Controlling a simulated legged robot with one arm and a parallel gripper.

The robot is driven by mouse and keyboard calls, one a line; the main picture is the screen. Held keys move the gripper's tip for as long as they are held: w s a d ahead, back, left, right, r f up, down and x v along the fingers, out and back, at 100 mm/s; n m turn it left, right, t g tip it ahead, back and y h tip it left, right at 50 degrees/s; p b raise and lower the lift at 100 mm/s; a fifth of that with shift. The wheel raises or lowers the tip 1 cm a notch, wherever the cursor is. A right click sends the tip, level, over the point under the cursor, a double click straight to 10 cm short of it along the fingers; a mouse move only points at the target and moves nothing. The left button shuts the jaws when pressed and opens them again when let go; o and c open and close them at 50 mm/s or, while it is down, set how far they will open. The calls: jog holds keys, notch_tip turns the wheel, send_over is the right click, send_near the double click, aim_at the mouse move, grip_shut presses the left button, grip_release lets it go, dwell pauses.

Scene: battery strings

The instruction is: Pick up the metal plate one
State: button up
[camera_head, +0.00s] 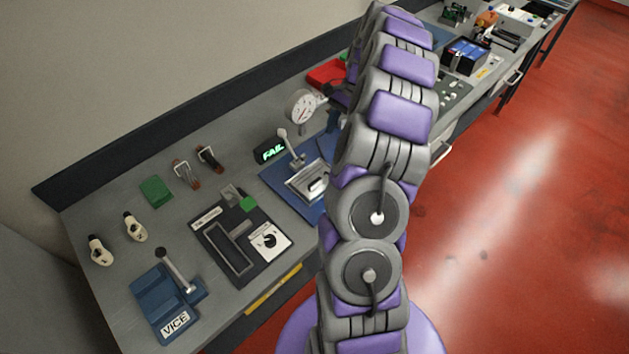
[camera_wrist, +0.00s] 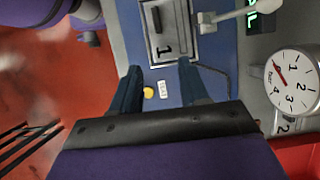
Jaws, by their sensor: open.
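The metal plate one (camera_wrist: 182,46), a pale silver plate marked "1" with a dark bar on it, lies on a blue base (camera_wrist: 217,60) at the top of the wrist view. In the head view the plate (camera_head: 300,190) shows on the blue base left of my arm. My gripper (camera_wrist: 158,74) is open and empty, its two dark blue fingers pointing at the plate's near edge. Whether they touch it I cannot tell. In the head view the gripper is hidden behind my arm.
A lever (camera_head: 290,154) stands beside the plate, with a "FAIL" display (camera_head: 270,150) behind it. A round dial gauge (camera_wrist: 292,82) is right in the wrist view. A blue vice (camera_head: 165,300) and black fixture (camera_head: 213,245) are farther left on the bench.

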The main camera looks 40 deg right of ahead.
jog(key=b, duration=0.2)
send_over(319, 177)
jog(key=d, duration=0.1)
notch_tip(319, 177, down, 8)
jog(key=shift+w+d+f, duration=0.1)
jog(key=shift+d, duration=0.05)
jog(key=shift+f, duration=0.2)
jog(key=shift+d+f, duration=0.5)
jog(key=shift+d, duration=0.15)
jog(key=b+x, duration=0.1)
jog(key=x, duration=0.3)
jog(key=shift+a+f+b, duration=0.15)
jog(key=shift+a+b, duration=0.05)
jog(key=shift+b, duration=0.15)
jog(key=shift+a+f, duration=0.1)
jog(key=shift+a, duration=0.3)
jog(key=shift+d+f, duration=0.15)
jog(key=shift+d, duration=0.6)
jog(key=c, duration=0.6)
jog(key=shift+a, duration=0.3)
grip_shut()
jog(key=shift+a, duration=0.2)
